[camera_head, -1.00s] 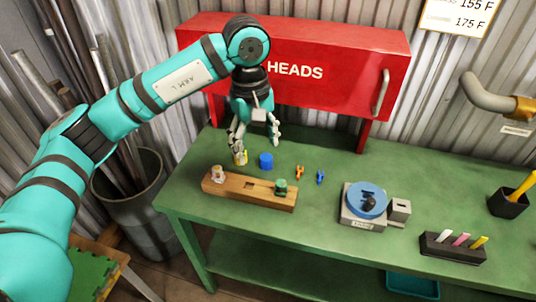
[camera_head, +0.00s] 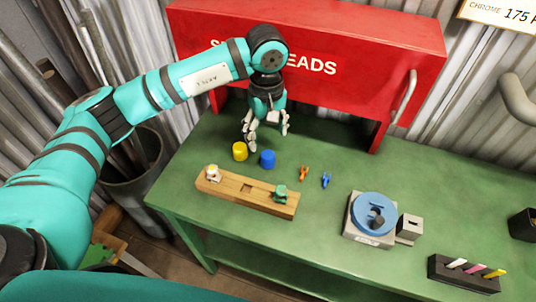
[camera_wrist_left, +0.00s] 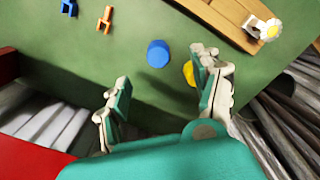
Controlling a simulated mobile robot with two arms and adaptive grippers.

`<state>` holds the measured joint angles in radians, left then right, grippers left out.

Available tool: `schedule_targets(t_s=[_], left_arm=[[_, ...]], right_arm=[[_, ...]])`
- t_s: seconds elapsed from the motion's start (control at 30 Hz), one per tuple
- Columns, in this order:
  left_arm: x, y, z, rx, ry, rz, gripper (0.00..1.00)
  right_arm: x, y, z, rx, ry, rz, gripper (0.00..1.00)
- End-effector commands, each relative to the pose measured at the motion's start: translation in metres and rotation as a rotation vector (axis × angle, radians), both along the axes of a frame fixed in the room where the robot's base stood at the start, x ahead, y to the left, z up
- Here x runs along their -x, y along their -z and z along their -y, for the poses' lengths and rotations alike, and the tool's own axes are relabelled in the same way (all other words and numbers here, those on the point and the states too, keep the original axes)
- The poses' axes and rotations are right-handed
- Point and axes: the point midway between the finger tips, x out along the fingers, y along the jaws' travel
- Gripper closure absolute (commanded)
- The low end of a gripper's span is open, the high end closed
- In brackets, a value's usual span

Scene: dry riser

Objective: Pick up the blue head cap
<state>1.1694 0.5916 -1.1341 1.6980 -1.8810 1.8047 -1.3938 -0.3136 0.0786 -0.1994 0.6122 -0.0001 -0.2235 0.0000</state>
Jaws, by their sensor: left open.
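The blue head cap (camera_head: 267,159) stands on the green bench, just right of the yellow cap (camera_head: 239,151) and behind the wooden block. My left gripper (camera_head: 266,138) hangs above the bench just behind the two caps, fingers apart and empty. In the left wrist view the blue cap (camera_wrist_left: 158,53) lies beyond the open fingertips (camera_wrist_left: 162,76), clear of both. The yellow cap (camera_wrist_left: 190,73) there is partly hidden behind one finger. My right gripper is not in view.
Orange (camera_head: 304,173) and blue (camera_head: 326,180) clips lie to the right. A red cabinet (camera_head: 330,50) stands behind. A grey device with a blue disc (camera_head: 374,212) stands further right.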

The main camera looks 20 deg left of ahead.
Motion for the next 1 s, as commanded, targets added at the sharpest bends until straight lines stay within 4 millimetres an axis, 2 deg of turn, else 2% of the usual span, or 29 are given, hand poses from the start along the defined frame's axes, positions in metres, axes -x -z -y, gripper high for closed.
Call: schedule_targets(t_s=[0.13,0.4,0.7,1.0], left_arm=[[0.001,0.026,0.000,0.001,-0.001,-0.004,0.34],[-0.001,0.046,0.001,0.000,-0.001,-0.001,0.34],[-0.003,0.087,0.001,0.001,0.000,-0.001,0.34],[-0.004,0.093,0.001,0.001,0.000,0.001,0.34]], right_arm=[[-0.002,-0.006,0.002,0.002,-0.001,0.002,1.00],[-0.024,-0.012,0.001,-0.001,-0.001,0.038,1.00],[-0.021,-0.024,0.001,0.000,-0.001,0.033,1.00],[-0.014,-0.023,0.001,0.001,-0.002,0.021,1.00]])
